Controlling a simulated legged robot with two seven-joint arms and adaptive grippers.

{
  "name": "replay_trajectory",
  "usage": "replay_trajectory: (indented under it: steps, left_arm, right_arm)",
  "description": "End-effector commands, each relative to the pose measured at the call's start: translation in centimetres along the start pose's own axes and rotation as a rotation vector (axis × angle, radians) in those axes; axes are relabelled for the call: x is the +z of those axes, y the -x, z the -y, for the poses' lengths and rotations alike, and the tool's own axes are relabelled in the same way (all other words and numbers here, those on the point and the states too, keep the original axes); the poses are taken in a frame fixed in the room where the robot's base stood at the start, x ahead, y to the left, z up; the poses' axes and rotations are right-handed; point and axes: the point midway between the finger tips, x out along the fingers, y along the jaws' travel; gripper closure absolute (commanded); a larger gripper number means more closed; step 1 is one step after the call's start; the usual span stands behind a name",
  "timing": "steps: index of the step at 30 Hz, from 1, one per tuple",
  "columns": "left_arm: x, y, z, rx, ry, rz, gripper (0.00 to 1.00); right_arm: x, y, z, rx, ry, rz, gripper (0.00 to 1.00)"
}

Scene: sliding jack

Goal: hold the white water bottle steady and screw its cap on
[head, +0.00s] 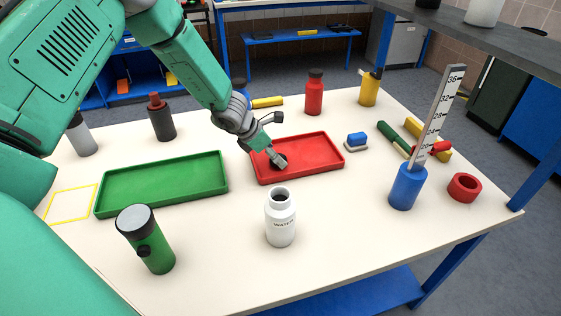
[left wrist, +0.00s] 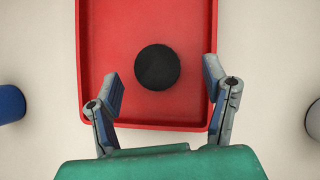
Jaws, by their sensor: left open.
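The white water bottle (head: 281,222) stands upright on the table with its mouth open and no cap on it. A round black cap (left wrist: 157,67) lies in the red tray (head: 318,153); in the head view the cap (head: 281,159) is partly hidden by my left gripper (head: 273,155). In the left wrist view my left gripper (left wrist: 162,82) is open, its fingers apart on either side of the cap's near edge. Nothing is between the fingers, and the cap is not held. My right gripper is in neither view.
A green tray (head: 165,183) lies to the left and a green flask (head: 147,240) stands at the front left. A blue holder (head: 407,187) with a ruler and a red ring (head: 464,187) are at the right. A red bottle (head: 314,93) stands behind the red tray. The front middle is clear.

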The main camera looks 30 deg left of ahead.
Motion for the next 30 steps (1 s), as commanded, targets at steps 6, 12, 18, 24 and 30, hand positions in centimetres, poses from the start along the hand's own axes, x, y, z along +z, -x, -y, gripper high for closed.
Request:
replay_trajectory:
  steps: [6,12,18,24,30]
  left_arm:
    - [0.1,-3.0,-0.1,0.002,-0.002,-0.003,0.32]
    - [0.4,-3.3,0.2,0.002,-0.003,-0.002,0.32]
    - [0.3,-3.3,0.2,0.002,-0.002,-0.002,0.32]
    - [0.1,-3.3,0.0,0.001,0.000,-0.001,0.73]
    - [0.1,-3.3,0.0,0.001,0.000,-0.002,0.73]
  right_arm:
    - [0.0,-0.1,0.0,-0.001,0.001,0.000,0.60]
    - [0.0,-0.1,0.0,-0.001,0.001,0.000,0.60]
    - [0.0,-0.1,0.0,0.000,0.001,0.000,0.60]
    - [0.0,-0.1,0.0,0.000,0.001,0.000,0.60]
    - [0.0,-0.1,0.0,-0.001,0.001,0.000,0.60]
